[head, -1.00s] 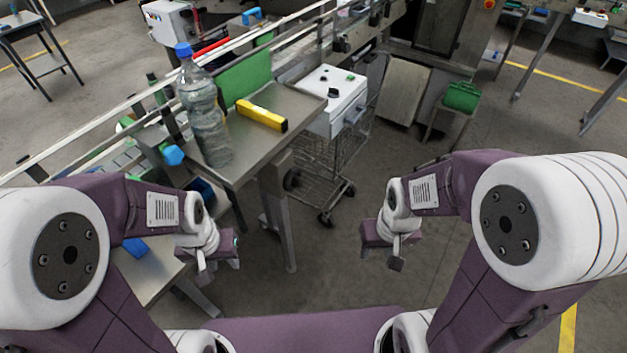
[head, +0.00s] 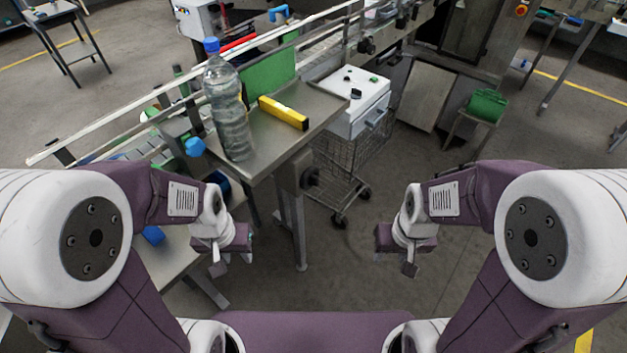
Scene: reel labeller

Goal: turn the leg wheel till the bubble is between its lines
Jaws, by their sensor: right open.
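A yellow spirit level (head: 283,113) lies on the steel side table (head: 268,140) beside the conveyor, left of centre. Its bubble is too small to make out. A blue knob (head: 194,147) shows at the table's left edge; I cannot tell whether it is the leg wheel. My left gripper (head: 231,262) is low in front of the table, open and empty, apart from the level and knob. My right gripper (head: 393,263) is open and empty over clear floor.
A clear bottle with a blue cap (head: 229,110) stands on the table left of the level. A white control box (head: 356,98) and a wire cart (head: 348,160) stand right of the table. A green bin (head: 487,105) is further right. The floor at centre right is clear.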

